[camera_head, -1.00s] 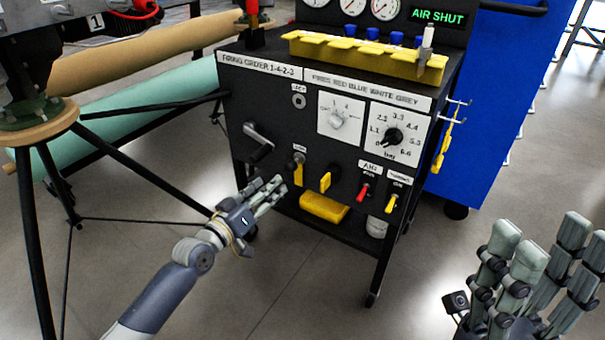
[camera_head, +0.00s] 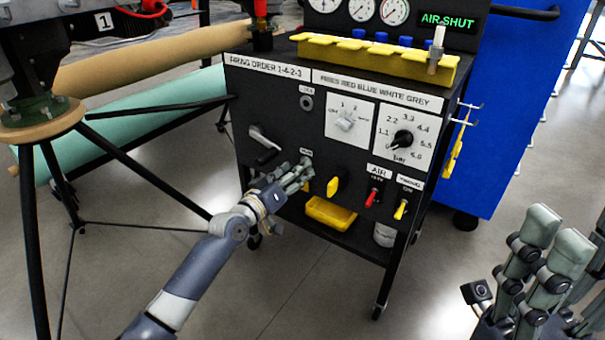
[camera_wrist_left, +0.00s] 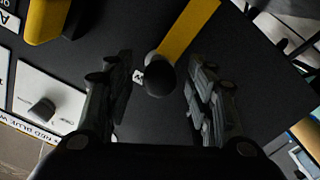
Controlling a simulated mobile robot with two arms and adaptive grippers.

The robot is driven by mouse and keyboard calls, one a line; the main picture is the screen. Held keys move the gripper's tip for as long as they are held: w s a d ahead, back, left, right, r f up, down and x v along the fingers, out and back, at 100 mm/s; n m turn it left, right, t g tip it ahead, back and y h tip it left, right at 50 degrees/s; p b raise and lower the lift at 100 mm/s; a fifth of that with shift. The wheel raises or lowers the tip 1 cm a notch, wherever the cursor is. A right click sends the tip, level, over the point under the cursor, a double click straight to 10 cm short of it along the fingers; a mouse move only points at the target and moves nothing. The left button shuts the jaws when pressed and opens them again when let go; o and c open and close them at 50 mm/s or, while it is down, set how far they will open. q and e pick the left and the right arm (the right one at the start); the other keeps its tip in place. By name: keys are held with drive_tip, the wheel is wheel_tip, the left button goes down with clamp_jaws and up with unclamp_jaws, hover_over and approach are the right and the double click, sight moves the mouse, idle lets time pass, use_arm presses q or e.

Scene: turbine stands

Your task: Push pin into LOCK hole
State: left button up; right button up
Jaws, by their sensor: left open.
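The black panel of the cart carries a small ring-like hole (camera_head: 306,102) under a label that seems to read LOCK. My left gripper (camera_head: 297,175) is at the lower part of this panel, below and slightly left of that hole. In the left wrist view the open left gripper (camera_wrist_left: 158,85) has its fingers on either side of a dark round knob (camera_wrist_left: 160,78), apparently the pin's head. A yellow strip (camera_wrist_left: 190,28) runs from it; the strip's lower end (camera_head: 306,187) shows beside the fingers in the head view. My right gripper (camera_head: 555,255) is open and empty at lower right.
A crank handle (camera_head: 263,146) sticks out left of my left fingers. A yellow knob (camera_head: 332,187), a red switch (camera_head: 372,196) and a yellow switch (camera_head: 401,209) stand to the right. A yellow bin (camera_head: 330,213) is below. Black stand legs (camera_head: 150,178) are at left.

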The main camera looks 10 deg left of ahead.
idle(0.7)
use_arm(q)
clamp_jaws()
